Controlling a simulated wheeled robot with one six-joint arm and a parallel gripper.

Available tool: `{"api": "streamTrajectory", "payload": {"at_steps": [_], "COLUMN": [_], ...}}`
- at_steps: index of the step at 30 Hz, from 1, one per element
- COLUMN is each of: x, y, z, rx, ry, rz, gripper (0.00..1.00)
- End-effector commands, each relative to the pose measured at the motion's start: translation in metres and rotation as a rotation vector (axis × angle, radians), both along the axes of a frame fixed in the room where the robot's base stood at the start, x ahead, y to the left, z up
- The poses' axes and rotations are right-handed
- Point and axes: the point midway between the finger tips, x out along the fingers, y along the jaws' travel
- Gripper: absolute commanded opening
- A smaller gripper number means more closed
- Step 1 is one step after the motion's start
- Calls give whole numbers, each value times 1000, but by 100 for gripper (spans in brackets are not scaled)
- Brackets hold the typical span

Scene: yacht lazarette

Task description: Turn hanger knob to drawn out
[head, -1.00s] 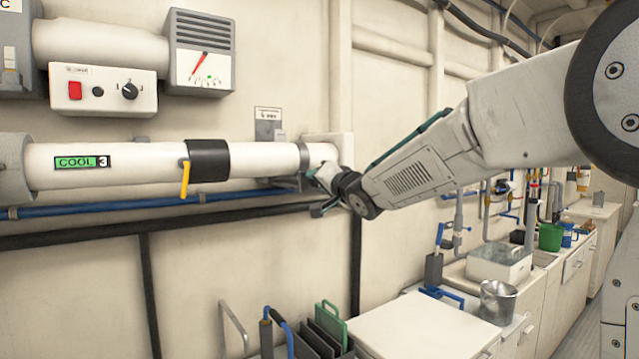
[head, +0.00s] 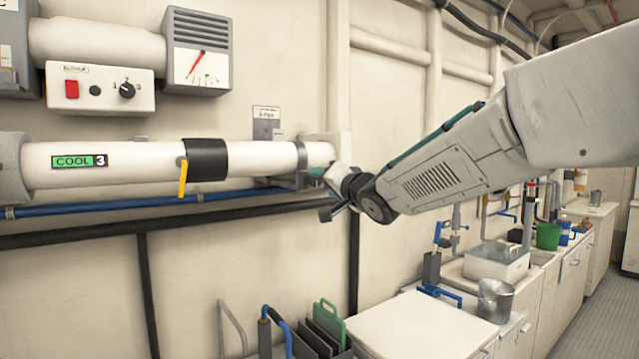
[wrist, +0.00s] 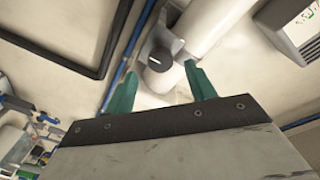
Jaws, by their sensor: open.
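The hanger knob (wrist: 160,60) is a small dark round knob on a grey bracket against the white pipe (wrist: 205,22) in the wrist view. Its pointer position cannot be read. My gripper (wrist: 160,73) is open and empty, with its two teal fingers on either side of the knob in that picture. Whether the fingers are level with the knob or short of it, I cannot tell. In the head view my gripper (head: 322,192) is at the pipe's right end, just below the hanger clamp (head: 301,156). The knob is not distinct there.
The white pipe carries a COOL 3 label (head: 80,161) and a yellow lever (head: 183,178). A blue hose (head: 110,206) and a dark rail (head: 90,235) run below it. A control box (head: 100,88) hangs above. A white counter (head: 420,325) stands below my arm.

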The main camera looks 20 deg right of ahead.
Motion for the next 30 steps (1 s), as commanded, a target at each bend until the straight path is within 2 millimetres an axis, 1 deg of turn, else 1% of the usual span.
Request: {"api": "streamTrajectory", "payload": {"at_steps": [1, 3, 7, 11, 22, 24, 26, 27, 29, 30], "x": [-9, -19, -31, -34, -33, -33, -33, -32, -36, -43], "y": [-2, -4, -7, -7, -8, -8, -13, -20, -33, -43], "z": [0, 0, -1, -1, -1, -2, -9, -19, -46, -66], "rx": [0, 0, 0, 1, -2, -28, -84, -136, -226, -293], "ry": [-1, 0, 1, 2, 1, 2, 25, 61, 153, 232], "rz": [-1, -1, -1, -1, -1, -4, -27, -56, -108, -141], "gripper": [55, 55, 55, 55, 55, 55, 55, 55, 55, 55]}}
